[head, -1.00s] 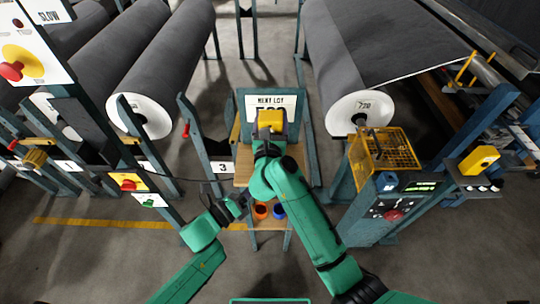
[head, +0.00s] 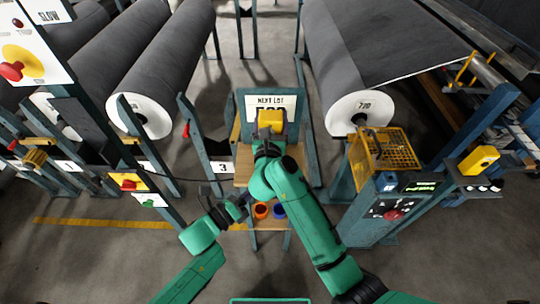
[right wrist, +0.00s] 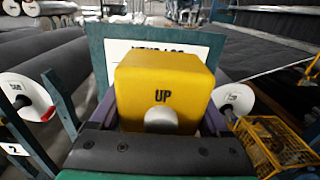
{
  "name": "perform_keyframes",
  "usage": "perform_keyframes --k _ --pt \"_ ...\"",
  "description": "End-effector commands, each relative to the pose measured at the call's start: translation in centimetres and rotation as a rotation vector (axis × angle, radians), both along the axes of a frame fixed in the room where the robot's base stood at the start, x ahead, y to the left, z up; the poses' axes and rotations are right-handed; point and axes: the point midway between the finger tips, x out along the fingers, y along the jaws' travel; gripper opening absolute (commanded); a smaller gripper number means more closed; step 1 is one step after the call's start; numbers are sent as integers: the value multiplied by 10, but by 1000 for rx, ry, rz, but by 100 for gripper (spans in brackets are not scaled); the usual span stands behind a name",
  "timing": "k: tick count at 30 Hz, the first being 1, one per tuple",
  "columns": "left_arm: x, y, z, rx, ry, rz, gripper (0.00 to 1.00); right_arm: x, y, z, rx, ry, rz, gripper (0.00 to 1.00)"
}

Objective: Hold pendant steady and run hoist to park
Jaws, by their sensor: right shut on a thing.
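The yellow pendant (head: 270,117) is in the middle of the head view, in front of the NEXT LOT sign. In the right wrist view the pendant (right wrist: 165,85) fills the centre. Its near face is marked UP above a round grey button. My right gripper (head: 269,134) is shut on the pendant, which looks upright. My left gripper (head: 237,207) is low and left of my right arm, apart from the pendant. Its jaws are small and dark, so their opening is unclear. I cannot pick out the hoist.
A wooden stand (head: 240,172) with orange and blue cups lies under my right arm. Grey rolls (head: 160,65) stand on posts at the left, with another roll (head: 345,60) at the right. A control console (head: 385,210) and yellow wire basket (head: 385,155) stand right of my arm.

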Motion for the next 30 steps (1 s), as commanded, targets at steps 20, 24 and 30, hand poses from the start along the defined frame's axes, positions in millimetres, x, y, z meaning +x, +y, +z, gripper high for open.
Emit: perform_keyframes --k 20,24,30 --pt "0 0 0 0 0 0 0 -3 0 -1 -1 1 0 100" --pt "0 0 0 0 0 0 0 -25 2 -2 2 3 1 100" --pt "0 0 0 0 0 0 0 -81 4 -2 0 5 1 100"
